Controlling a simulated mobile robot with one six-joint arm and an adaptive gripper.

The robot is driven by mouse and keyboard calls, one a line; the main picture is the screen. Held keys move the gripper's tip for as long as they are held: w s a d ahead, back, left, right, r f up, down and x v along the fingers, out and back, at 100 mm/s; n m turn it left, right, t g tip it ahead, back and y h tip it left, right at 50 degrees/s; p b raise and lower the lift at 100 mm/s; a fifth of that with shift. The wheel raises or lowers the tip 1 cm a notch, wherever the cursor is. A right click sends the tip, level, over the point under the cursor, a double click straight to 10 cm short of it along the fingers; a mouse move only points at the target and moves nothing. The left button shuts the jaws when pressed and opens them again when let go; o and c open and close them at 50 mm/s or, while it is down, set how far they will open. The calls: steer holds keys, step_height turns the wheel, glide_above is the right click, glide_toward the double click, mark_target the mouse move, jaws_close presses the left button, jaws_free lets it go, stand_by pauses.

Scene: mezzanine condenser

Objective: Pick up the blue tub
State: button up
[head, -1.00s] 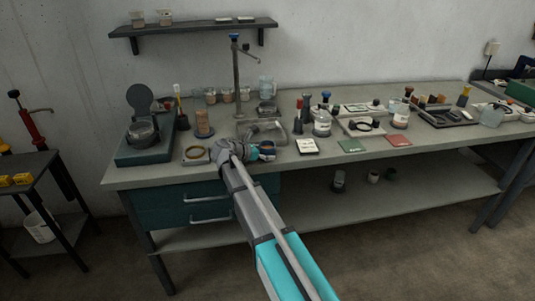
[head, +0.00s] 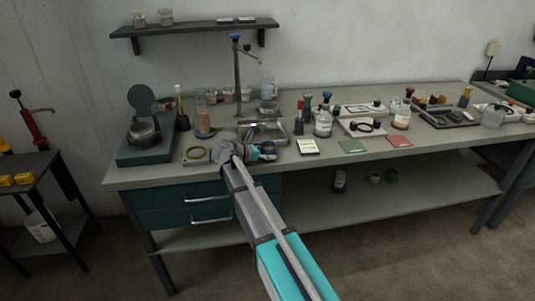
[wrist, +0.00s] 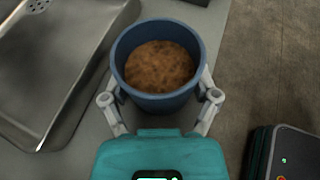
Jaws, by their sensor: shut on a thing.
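The blue tub (wrist: 158,104) is round, open at the top and filled with brown, grainy stuff. It stands upright between the fingers of my gripper (wrist: 161,88), which is shut on it with one finger against each side. In the head view my gripper (head: 257,154) is at the front edge of the bench, and the tub (head: 268,148) shows small and partly hidden beside it. I cannot tell whether the tub's base touches the bench top.
A balance-like device (head: 143,135) sits at the left, and bottles (head: 323,125) stand at the right.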

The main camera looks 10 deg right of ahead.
mark_target(274, 146)
steer(key=shift+r+p, duration=0.4)
steer(key=shift+r, duration=0.05)
steer(key=shift+r+p, duration=1.15)
steer(key=s+r+p, duration=0.9)
steer(key=s, duration=0.4)
steer(key=shift+s+r+p, duration=0.3)
steer(key=shift+s+p, duration=0.05)
steer(key=shift+s, duration=0.05)
steer(key=shift+s, duration=0.35)
stand_by(1.1)
